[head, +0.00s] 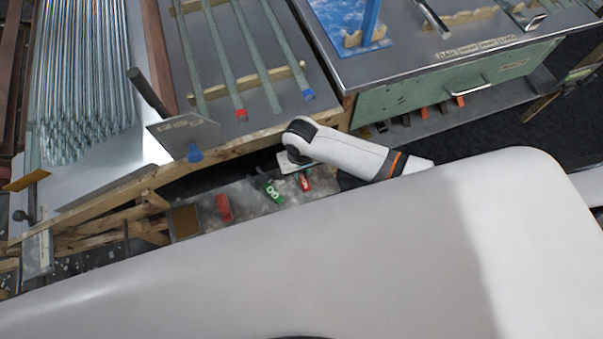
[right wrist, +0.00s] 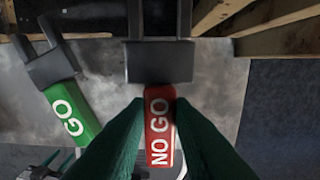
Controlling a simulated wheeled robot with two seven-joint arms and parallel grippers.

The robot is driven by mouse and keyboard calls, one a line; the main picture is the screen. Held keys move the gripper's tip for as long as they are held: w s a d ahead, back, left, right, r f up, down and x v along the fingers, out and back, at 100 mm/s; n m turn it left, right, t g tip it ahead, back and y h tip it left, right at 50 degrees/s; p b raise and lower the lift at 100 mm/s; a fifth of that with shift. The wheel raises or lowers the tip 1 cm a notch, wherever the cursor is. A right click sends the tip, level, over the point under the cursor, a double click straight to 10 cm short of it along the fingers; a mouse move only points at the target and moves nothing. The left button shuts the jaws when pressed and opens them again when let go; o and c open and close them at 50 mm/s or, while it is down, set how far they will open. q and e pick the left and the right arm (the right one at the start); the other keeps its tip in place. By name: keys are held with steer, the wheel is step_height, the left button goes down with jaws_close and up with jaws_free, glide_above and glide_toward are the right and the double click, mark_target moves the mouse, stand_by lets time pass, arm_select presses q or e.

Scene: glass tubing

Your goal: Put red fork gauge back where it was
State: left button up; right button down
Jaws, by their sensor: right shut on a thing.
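The red fork gauge (right wrist: 159,128), marked NO GO, has a dark grey fork head (right wrist: 160,62) and lies between the two dark green fingers of my right gripper (right wrist: 157,108), which is shut on its handle. In the head view its red handle (head: 305,183) shows low below my right wrist, over the grey shelf. A green fork gauge (right wrist: 72,116), marked GO, lies to its left in the wrist view and also shows in the head view (head: 273,192). Whether the red gauge touches the shelf I cannot tell. My left gripper is not in view.
The grey shelf (head: 245,188) also holds a red block (head: 224,207) and a brown square (head: 185,221). A wooden bench rail (head: 240,137) runs above it. Glass tubes (head: 262,55) lie on the bench, and a green cabinet (head: 430,88) stands to the right.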

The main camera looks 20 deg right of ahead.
mark_target(301, 174)
step_height(301, 174, down, 2)
steer(key=shift+f, duration=0.1)
arm_select(q)
steer(key=shift+s+f, duration=0.25)
steer(key=shift+s, duration=0.1)
arm_select(e)
steer(key=shift+s, duration=0.1)
arm_select(q)
steer(key=shift+s, duration=0.1)
arm_select(e)
steer(key=c, duration=1.3)
jaws_free()
steer(key=shift+f, duration=0.1)
steer(key=shift+o, duration=0.2)
arm_select(q)
step_height(301, 174, up, 2)
steer(key=shift+r+p, duration=0.1)
steer(key=shift+p, duration=0.9)
arm_select(e)
step_height(301, 174, up, 12)
